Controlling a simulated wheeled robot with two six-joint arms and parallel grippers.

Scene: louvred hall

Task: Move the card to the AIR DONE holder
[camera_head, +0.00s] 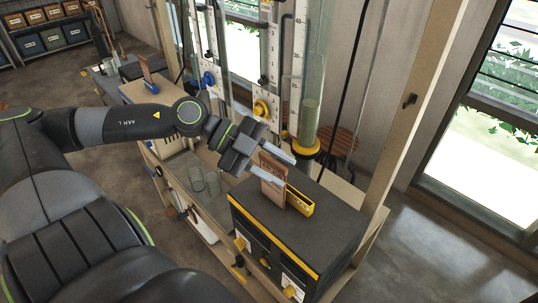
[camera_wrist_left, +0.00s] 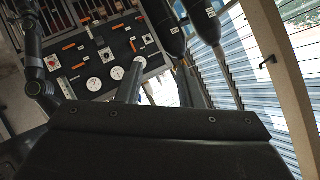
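A brown card (camera_head: 272,189) stands upright at the yellow holder (camera_head: 300,204) on top of a dark cabinet; the holder's lettering is too small to read. My left gripper (camera_head: 289,180) is at the card with its two pale fingers spread apart, one on the far side and one on the near side. It is open, and I cannot tell whether a finger touches the card. In the left wrist view the dark gripper body fills the bottom and the card is not clearly seen. My right gripper is not in view.
A second brown upright card (camera_head: 148,73) stands farther back on the left. Clear glasses (camera_head: 204,181) sit on the shelf left of the dark cabinet (camera_head: 328,225). A tall clear tube (camera_head: 311,95) and a wooden post (camera_head: 408,105) stand close behind. The floor at right is clear.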

